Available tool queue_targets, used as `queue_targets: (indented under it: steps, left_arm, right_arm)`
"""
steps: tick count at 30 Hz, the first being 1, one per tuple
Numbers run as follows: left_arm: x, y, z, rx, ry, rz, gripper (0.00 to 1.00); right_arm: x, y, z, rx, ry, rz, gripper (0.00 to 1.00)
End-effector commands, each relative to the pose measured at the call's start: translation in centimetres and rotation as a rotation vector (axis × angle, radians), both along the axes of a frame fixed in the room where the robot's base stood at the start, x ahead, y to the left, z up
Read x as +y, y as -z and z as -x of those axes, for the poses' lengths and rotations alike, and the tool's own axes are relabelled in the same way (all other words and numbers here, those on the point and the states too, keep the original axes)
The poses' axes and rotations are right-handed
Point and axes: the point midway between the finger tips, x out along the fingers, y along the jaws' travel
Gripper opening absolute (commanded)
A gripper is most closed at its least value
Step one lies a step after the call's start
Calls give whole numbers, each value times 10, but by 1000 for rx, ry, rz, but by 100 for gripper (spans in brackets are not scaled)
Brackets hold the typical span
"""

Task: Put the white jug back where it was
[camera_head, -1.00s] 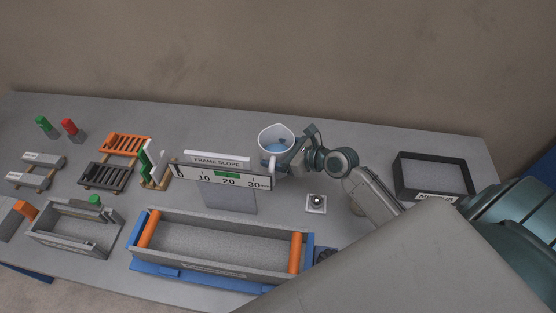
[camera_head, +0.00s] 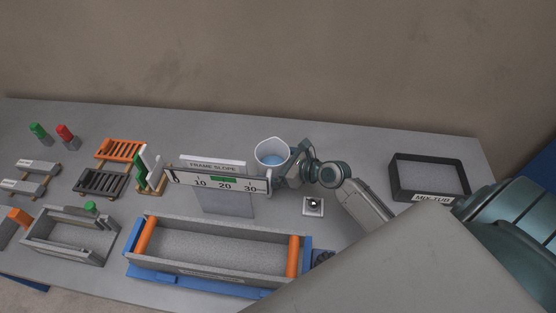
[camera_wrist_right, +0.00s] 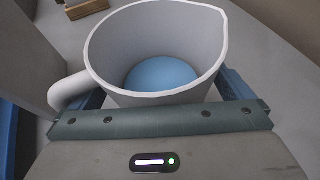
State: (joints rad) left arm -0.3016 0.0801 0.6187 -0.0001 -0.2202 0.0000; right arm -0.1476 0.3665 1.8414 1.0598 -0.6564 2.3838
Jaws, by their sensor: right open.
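The white jug (camera_head: 271,151) with blue liquid inside is upright on the grey table, behind the slope gauge. The gauge hides its lower part in the head view. My right gripper (camera_head: 287,164) is at the jug's right side. In the right wrist view the jug (camera_wrist_right: 155,50) sits between the two blue fingers (camera_wrist_right: 165,92), with its handle at the left. The fingers are open around it; their tips are hidden behind the jug. My left gripper is not in view.
The slope gauge (camera_head: 216,180) stands close in front of the jug. A large trough with orange rollers (camera_head: 210,273) is nearer. A black mix tub (camera_head: 402,190) is at the right. Frames and small blocks fill the left. The table behind the jug is clear.

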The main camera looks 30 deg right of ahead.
Motion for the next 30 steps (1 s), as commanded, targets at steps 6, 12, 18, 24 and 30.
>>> queue_targets:
  steps: [6, 12, 18, 24, 30]
  left_arm:
    - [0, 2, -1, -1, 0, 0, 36]
    - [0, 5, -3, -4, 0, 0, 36]
    - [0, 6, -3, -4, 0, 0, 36]
    - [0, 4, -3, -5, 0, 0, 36]
    - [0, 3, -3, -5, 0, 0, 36]
  right_arm:
    - [-9, -6, 13, 0, -1, 6, 100]
    - [-25, -19, 40, 1, -1, 8, 100]
    - [-39, -32, 65, 3, -2, 6, 100]
    - [-50, -42, 84, 2, -2, 5, 100]
    - [-55, -47, 94, 1, 0, 2, 100]
